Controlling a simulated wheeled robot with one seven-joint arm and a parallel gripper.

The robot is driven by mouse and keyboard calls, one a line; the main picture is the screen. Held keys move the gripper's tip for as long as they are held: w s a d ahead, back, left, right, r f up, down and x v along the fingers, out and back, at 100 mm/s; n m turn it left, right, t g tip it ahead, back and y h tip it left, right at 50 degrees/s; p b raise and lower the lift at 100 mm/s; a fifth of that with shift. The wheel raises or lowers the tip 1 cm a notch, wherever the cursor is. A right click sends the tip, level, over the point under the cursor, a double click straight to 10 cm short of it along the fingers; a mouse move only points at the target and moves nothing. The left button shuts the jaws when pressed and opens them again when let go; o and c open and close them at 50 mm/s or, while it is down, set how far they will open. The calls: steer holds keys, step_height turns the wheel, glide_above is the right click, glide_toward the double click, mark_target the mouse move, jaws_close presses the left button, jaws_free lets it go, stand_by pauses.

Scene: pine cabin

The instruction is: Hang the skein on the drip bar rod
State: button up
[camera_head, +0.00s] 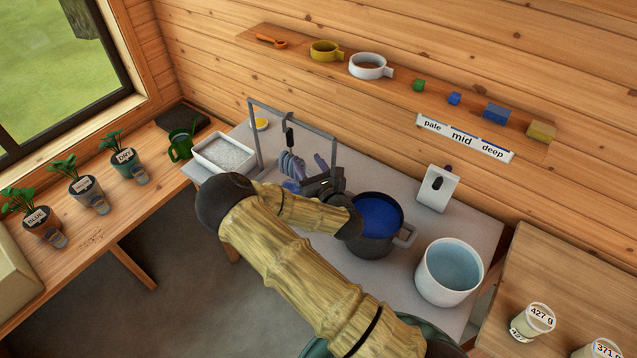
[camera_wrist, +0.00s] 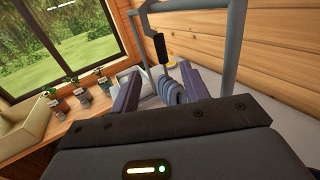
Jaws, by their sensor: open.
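The drip bar (camera_head: 300,121) is a grey metal frame with a top rod, standing on the table; its rod (camera_wrist: 195,6) crosses the top of the wrist view. A black hook piece (camera_head: 289,137) hangs from the rod and also shows in the wrist view (camera_wrist: 159,47). The skein (camera_head: 291,164), a grey-blue looped bundle, is just below the hook and appears to hang from it, though the contact is unclear. In the wrist view the skein (camera_wrist: 174,92) shows beyond and between the fingers. My gripper (camera_head: 306,174) is open beside the skein; its fingers (camera_wrist: 158,84) are apart.
A blue-filled dark pot (camera_head: 368,246) stands close right of my gripper. A white tray (camera_head: 203,174) is left of the frame. A white bucket (camera_head: 422,284) and a white holder (camera_head: 437,188) stand farther right. A wall shelf (camera_head: 400,86) runs behind.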

steer(key=b+v, duration=0.1)
steer(key=v, duration=0.4)
steer(key=shift+s, duration=0.25)
steer(key=d+f+m+g+h, duration=0.1)
steer(key=d+m+g+h, duration=0.2)
steer(key=d+m+h, duration=0.55)
steer(key=d+f+m+g+h, duration=0.15)
steer(key=d+m, duration=0.35)
steer(key=m, duration=0.9)
steer(key=s+r+m+g+y, duration=0.1)
steer(key=s+r+m+g, duration=0.3)
steer(key=s+m, duration=0.5)
steer(key=s+r+m+g+y, duration=0.1)
steer(key=s+r+m+g, duration=0.4)
steer(key=s+m, duration=0.4)
steer(key=shift+s+a+r+y, duration=0.25)
steer(key=shift+s+r, duration=0.2)
steer(key=shift+s, duration=0.45)
